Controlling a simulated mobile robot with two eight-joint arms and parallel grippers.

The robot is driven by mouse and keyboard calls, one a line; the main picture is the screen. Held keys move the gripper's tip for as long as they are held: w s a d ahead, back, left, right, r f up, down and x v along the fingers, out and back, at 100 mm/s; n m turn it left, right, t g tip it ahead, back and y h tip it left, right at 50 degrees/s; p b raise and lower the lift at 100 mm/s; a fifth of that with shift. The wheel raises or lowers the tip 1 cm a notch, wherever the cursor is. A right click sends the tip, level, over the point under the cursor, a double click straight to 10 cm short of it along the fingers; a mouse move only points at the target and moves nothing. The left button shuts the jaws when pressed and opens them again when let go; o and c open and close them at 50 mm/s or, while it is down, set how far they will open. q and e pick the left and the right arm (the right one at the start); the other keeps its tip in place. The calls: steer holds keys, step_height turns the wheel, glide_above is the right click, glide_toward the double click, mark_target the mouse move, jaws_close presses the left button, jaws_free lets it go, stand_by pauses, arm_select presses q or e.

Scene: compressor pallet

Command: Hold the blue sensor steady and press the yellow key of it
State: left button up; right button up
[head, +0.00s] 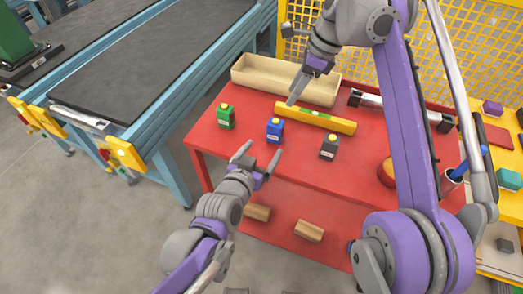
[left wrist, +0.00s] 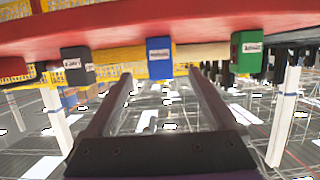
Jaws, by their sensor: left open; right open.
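The blue sensor (head: 274,132) stands upright on the red table, with a yellow key (head: 277,121) on top and a white label on its front. My left gripper (head: 258,157) is open and empty at the table's front edge, its fingers pointing toward the blue sensor but apart from it. In the left wrist view, which looks upside down, the blue sensor (left wrist: 160,62) appears between and beyond the fingertips (left wrist: 161,76). My right gripper (head: 297,98) is open above the table, behind and above the blue sensor, touching nothing visible.
A green sensor (head: 226,118) stands left of the blue one and a dark grey sensor (head: 329,148) right. A yellow bar (head: 315,119) lies behind them, with a beige tray (head: 262,81) farther back. Wooden blocks (head: 308,231) lie on the lower shelf. A conveyor (head: 130,70) is at left.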

mark_target(273, 135)
arm_select(q)
steer(key=shift+w+d, duration=0.2)
steer(key=shift+w, duration=0.15)
steer(key=x, duration=1)
steer(key=shift+r, duration=0.1)
steer(key=shift+c, duration=0.2)
jaws_close()
